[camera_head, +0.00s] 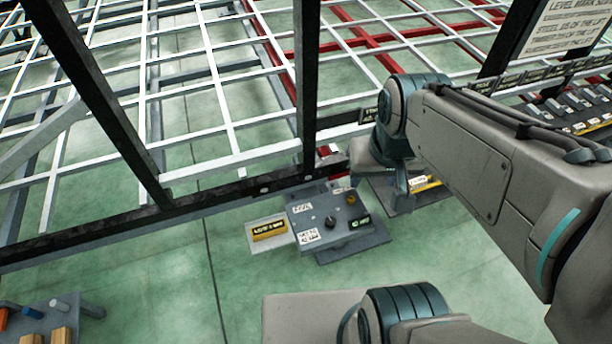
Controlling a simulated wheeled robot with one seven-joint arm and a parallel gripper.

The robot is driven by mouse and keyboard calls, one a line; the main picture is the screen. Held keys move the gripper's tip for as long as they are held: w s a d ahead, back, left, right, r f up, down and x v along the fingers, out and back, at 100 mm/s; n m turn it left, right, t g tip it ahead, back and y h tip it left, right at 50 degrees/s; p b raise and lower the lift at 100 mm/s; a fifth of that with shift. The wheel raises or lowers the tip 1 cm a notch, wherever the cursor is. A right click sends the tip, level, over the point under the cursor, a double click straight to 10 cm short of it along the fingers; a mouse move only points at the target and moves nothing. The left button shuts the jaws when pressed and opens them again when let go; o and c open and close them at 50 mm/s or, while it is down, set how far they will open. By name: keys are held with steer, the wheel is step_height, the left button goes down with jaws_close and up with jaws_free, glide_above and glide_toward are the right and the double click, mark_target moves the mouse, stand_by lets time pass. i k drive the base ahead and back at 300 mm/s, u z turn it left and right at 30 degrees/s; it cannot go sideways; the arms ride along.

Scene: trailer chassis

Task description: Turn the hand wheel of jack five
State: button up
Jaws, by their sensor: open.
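A grey jack unit (338,236) stands on the green floor below the black frame rail. Its top carries a small dark round knob (330,222), a yellow-brown round part (351,199) and several small labels. The labels are too small to read, so I cannot tell for sure which jack this is or which part is its hand wheel. My gripper (402,194) hangs under my arm's wrist, to the right of the unit and above it in the picture. It is open and appears apart from the unit. My arm partly hides the area behind it.
A black rail (200,212) and upright posts (308,80) stand close by. A white and red grid frame (215,90) lies behind. A plate with a yellow label (268,230) sits left of the unit. A grey bench (60,312) stands lower left. Floor between is clear.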

mark_target(330, 222)
steer(key=k, duration=1.3)
steer(key=z, duration=0.7)
steer(key=i, duration=1.3)
steer(key=u, duration=0.7)
steer(key=i, duration=0.45)
steer(key=u, duration=0.5)
